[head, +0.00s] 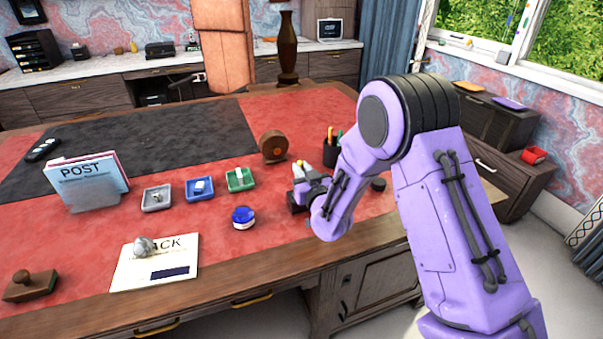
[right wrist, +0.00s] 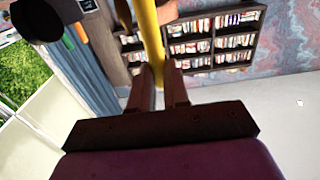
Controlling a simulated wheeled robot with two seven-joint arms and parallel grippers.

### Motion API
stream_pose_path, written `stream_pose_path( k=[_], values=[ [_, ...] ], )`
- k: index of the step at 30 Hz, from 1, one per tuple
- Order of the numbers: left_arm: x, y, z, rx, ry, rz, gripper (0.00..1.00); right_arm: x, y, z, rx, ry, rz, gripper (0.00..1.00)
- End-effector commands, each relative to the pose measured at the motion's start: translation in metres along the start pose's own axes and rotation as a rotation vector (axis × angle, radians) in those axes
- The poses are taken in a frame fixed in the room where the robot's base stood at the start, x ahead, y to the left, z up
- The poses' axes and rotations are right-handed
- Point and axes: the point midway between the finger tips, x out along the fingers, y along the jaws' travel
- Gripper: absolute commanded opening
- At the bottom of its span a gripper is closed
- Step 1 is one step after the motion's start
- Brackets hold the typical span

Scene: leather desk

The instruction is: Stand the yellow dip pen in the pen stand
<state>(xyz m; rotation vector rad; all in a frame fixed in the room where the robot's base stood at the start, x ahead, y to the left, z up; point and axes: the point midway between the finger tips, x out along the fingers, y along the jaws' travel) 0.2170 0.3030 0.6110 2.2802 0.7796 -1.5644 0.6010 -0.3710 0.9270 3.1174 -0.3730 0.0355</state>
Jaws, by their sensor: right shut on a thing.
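The yellow dip pen (right wrist: 147,35) is a thick yellow shaft between the fingers of my right gripper (right wrist: 160,88) in the right wrist view. In the head view only a small yellow tip (head: 299,163) shows above my right gripper (head: 301,177), which is over the right part of the desk. A dark block (head: 296,202) sits just below the gripper, partly hidden; I cannot tell whether it is the pen stand or whether the pen touches it. A black cup (head: 329,156) with several pens stands just behind the gripper. My left gripper is out of view.
Grey (head: 157,199), blue (head: 200,188) and green (head: 240,179) trays stand left of the gripper. A blue-lidded jar (head: 243,217) is nearer the front. A round wooden object (head: 273,147) is behind. A small black disc (head: 378,185) lies right. Red leather (head: 215,245) is clear in front.

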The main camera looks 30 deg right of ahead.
Motion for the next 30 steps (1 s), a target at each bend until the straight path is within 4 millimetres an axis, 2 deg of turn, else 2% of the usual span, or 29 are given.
stream_pose_path(
  k=[1, 2, 3, 4, 5, 13, 16, 24, 30],
  values=[
    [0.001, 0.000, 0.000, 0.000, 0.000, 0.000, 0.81, -0.004, -0.001, 0.009, -0.003, -0.023, -0.005, 0.00],
    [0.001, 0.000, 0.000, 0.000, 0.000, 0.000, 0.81, -0.004, -0.001, 0.009, -0.004, -0.024, -0.005, 0.00],
    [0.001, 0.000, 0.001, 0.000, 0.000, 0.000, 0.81, -0.004, -0.001, 0.010, -0.004, -0.026, -0.005, 0.29],
    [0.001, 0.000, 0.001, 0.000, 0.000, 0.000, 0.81, -0.004, -0.001, 0.010, -0.004, -0.026, -0.005, 0.38],
    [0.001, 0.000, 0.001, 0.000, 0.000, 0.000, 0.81, -0.004, -0.001, 0.010, -0.003, -0.025, -0.005, 0.41],
    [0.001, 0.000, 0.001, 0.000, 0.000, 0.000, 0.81, -0.004, -0.001, 0.007, -0.003, -0.018, -0.004, 0.41],
    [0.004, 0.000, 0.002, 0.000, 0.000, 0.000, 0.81, -0.013, -0.001, 0.008, -0.004, -0.019, -0.005, 0.41],
    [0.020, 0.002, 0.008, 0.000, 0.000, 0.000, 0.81, -0.079, -0.001, 0.007, -0.005, -0.017, -0.004, 0.41],
    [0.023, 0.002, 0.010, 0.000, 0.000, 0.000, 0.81, -0.115, -0.001, 0.004, -0.003, -0.016, -0.003, 0.41]
  ],
)
